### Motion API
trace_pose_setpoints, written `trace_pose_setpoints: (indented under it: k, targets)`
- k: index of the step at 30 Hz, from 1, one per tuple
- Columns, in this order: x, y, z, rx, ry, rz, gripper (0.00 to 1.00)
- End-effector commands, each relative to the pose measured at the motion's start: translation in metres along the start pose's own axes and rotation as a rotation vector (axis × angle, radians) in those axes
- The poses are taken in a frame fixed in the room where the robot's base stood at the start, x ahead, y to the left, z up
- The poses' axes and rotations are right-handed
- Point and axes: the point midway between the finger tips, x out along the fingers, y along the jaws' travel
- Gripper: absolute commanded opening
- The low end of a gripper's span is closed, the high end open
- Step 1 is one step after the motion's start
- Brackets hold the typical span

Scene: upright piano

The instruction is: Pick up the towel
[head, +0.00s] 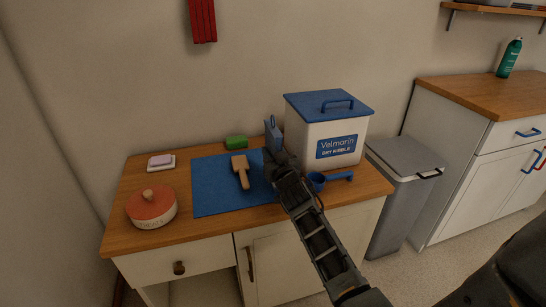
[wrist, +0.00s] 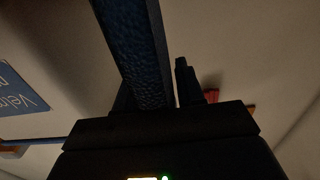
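A blue folded cloth, which looks like the towel (head: 272,130), stands upright at my gripper (head: 275,152), above the back right of the blue mat and just left of the kibble bin. In the wrist view the towel (wrist: 140,45) is a dark blue textured strip running up from between the fingers of my gripper (wrist: 160,92). The fingers appear closed on its lower part. My arm hides part of the mat and worktop below.
The blue mat (head: 215,190) bears a wooden brush (head: 240,168). A green sponge (head: 236,142), soap dish (head: 161,163), red-lidded pot (head: 152,206), blue scoop (head: 330,178) and kibble bin (head: 325,131) stand around it. A red ribbed thing (head: 202,21) hangs on the wall.

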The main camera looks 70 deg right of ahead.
Motion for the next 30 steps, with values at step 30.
trace_pose_setpoints:
  k: [30]
  targets:
    - [0.000, -0.001, -0.060, 0.001, 0.002, -0.001, 0.00]
